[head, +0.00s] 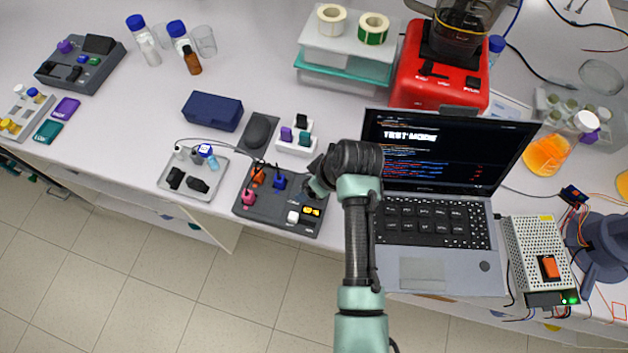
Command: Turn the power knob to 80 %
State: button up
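A dark control panel (262,215) lies at the table's front edge, left of the laptop. My gripper (313,190) is at the panel's upper right corner, pointing down and left. A dark round part there, perhaps the power knob, is mostly hidden by my gripper. I cannot read its setting or tell whether the fingers touch it. The finger opening is too small and covered to judge.
The open laptop (425,272) stands close right of my arm. A grey tray (207,183) with small items is left of the panel. A red machine (440,85) stands at the back.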

grip_shut()
dwell(0.4)
jog(key=m+p, duration=0.1)
jog(key=m+h+p, duration=0.1)
jog(key=m, duration=0.1)
jog(key=m+p, duration=0.1)
jog(key=shift+s+a+r+m+t+h, duration=0.1)
jog(key=shift+a+r+m+t+h, duration=0.05)
jog(key=shift+a+m+t+h, duration=0.2)
jog(key=m+h+p, duration=0.1)
jog(key=m, duration=0.1)
jog(key=m+h+p, duration=0.1)
jog(key=m, duration=0.2)
jog(key=shift+m+t, duration=0.35)
dwell(0.4)
grip_release()
